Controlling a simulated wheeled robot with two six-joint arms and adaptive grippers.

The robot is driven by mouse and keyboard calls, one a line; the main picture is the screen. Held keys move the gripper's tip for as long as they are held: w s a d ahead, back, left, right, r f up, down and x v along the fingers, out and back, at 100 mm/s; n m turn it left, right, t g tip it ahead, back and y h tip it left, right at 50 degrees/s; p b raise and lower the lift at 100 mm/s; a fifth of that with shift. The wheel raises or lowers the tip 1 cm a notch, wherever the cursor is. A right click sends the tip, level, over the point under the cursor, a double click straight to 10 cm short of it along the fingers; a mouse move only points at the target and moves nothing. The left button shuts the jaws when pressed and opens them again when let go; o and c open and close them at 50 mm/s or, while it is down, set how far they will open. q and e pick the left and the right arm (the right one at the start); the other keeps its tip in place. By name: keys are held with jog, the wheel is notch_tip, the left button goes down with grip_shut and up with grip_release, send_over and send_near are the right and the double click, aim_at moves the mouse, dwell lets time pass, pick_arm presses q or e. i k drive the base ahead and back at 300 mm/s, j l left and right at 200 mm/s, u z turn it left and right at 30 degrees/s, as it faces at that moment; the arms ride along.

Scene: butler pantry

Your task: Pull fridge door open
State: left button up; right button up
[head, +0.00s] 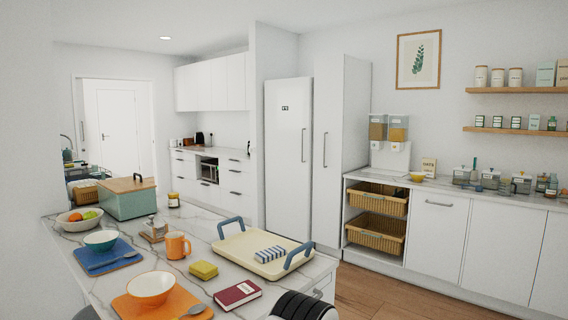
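The fridge (285,165) is a tall white unit standing at the back, right of the picture's middle. Its door looks shut and has a small dark label near the top. A long vertical handle (303,143) runs along the right side of the door. The fridge's lower part is partly hidden by the counter and tray in front.
A marble counter (205,262) fills the foreground, holding a cream tray (240,252), an orange mug (177,245), bowls and a bread box (128,198). A tall white cabinet (345,130) with its own handle adjoins the fridge. Open wooden floor (365,285) lies to the right.

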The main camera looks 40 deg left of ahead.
aim_at(289, 101)
jog(key=i+j, duration=0.1)
jog(key=i, duration=1.65)
jog(key=i+l+u, duration=0.15)
jog(key=i, duration=0.9)
jog(key=i+l+u, duration=0.1)
jog(key=i, duration=0.45)
jog(key=i+l+u, duration=0.1)
jog(key=i, duration=0.4)
jog(key=i+j+u, duration=0.2)
jog(key=i+u, duration=0.5)
jog(key=u, duration=0.2)
jog(key=i+u, duration=0.5)
jog(key=i+l+u, duration=0.2)
jog(key=u, duration=0.25)
jog(key=i+j, duration=0.1)
jog(key=i, duration=0.7)
jog(key=i+j+u, duration=0.1)
jog(key=i, duration=0.7)
